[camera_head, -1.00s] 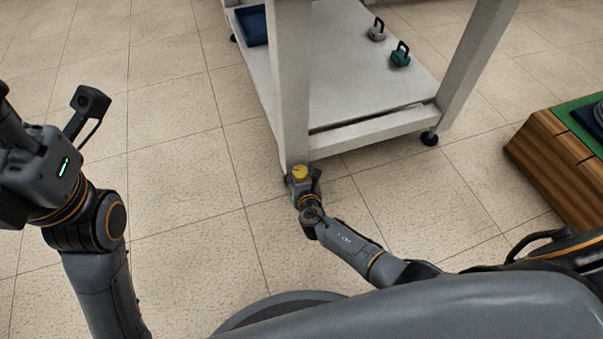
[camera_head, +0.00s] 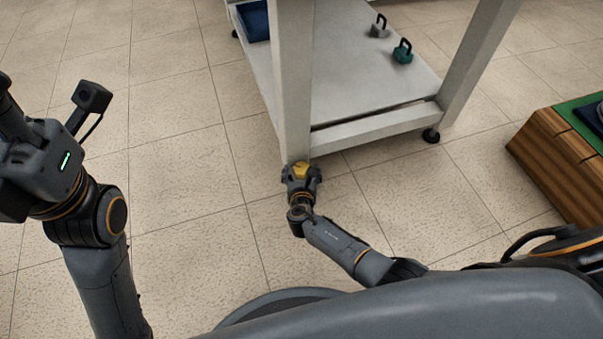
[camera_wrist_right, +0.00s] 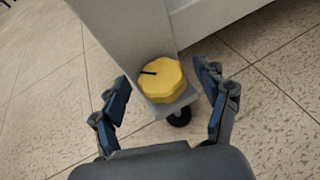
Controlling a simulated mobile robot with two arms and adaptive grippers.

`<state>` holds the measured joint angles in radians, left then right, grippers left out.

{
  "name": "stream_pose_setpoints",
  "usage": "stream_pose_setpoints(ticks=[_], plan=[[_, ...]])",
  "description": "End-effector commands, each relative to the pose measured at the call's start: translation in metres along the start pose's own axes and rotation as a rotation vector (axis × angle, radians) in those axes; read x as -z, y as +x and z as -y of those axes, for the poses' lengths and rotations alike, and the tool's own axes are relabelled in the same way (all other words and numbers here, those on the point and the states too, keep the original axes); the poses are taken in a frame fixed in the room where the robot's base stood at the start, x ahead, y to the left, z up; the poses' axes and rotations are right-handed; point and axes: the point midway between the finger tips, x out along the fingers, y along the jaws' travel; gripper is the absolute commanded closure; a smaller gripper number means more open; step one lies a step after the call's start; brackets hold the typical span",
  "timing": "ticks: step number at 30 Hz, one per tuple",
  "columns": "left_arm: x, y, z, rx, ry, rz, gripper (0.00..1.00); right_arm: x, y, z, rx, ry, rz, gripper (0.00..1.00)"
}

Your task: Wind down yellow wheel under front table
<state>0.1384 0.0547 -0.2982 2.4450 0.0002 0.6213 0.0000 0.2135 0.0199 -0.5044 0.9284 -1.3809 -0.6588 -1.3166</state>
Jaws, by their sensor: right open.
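The yellow wheel (camera_head: 300,170) is at the foot of the white table's near leg (camera_head: 294,100). In the right wrist view the yellow wheel (camera_wrist_right: 159,80) is a scalloped knob with a dark line on its face, above a black caster (camera_wrist_right: 180,117). My right gripper (camera_head: 301,177) is at the wheel; in the right wrist view its open fingers (camera_wrist_right: 166,82) stand to either side of the knob, with gaps visible. My left arm (camera_head: 80,205) is raised at the left of the head view; its fingertips are outside the picture.
The white table's lower shelf (camera_head: 350,75) holds a blue bin (camera_head: 253,22), a grey weight (camera_head: 380,28) and a green weight (camera_head: 403,52). A wooden box with a green top (camera_head: 548,145) stands at the right. The tiled floor at left is clear.

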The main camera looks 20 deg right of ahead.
Motion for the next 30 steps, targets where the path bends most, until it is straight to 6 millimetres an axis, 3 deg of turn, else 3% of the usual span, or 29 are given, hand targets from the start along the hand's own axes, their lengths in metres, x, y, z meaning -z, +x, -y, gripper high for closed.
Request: stream_pose_setpoints(ticks=[8, 21, 30], plan=[[0.000, 0.000, 0.000, 0.001, -0.001, 0.000, 0.60, 0.002, -0.025, 0.000, -0.001, 0.001, -0.002, 0.26], [0.001, 0.000, 0.000, 0.001, -0.002, -0.001, 0.60, 0.001, -0.104, 0.000, -0.001, 0.001, -0.002, 0.26], [0.001, 0.000, 0.000, 0.001, -0.002, -0.001, 0.60, 0.000, -0.120, 0.000, 0.001, -0.001, 0.000, 0.26]])
